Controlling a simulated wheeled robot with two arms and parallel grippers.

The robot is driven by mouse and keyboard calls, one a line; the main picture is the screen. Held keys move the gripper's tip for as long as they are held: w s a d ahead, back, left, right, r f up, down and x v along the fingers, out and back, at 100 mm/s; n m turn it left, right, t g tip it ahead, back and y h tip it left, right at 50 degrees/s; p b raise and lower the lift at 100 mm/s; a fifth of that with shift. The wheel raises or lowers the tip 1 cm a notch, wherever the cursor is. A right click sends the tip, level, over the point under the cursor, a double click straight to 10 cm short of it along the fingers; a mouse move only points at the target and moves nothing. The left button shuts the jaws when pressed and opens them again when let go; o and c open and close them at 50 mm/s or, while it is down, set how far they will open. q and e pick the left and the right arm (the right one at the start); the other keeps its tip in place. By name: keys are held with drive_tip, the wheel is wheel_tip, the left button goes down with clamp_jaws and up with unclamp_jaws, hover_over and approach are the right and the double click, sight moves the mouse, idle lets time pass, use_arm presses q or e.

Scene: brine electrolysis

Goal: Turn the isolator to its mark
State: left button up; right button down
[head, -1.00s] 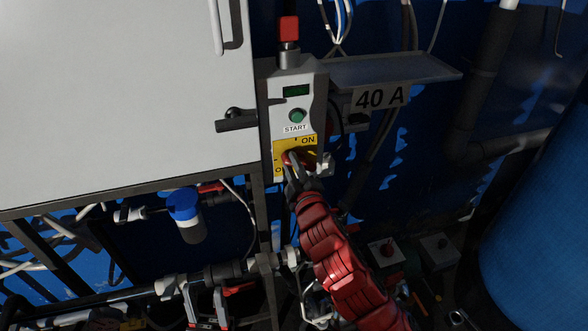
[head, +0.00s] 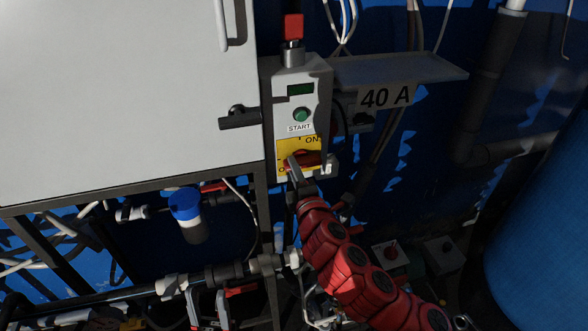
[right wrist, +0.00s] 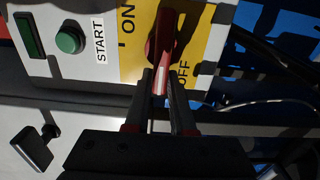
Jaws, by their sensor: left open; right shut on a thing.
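The isolator is a red handle (head: 310,158) on a yellow plate (head: 285,147) marked ON at the top and OFF at the lower left. The handle lies nearly level across the plate. My right gripper (head: 292,161) is shut on its left end. In the right wrist view the isolator handle (right wrist: 166,42) runs down between the fingertips of my right gripper (right wrist: 160,90), with a white stripe near the held end. The ON and OFF words show on either side of the handle there. My left gripper is not in view.
A green START button (head: 301,115) and a dark display (head: 299,89) sit above the isolator. A grey cabinet (head: 120,90) with a dark handle (head: 240,118) stands close on the left. A shelf (head: 400,68) with a 40 A sign (head: 387,97) juts out at right.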

idle(0.3)
drive_tip(key=c, duration=0.8)
unclamp_jaws()
drive_tip(key=shift+o, duration=0.2)
drive_tip(key=shift+s, duration=0.1)
drive_tip(key=p+v, duration=1.1)
drive_tip(key=v, duration=0.6)
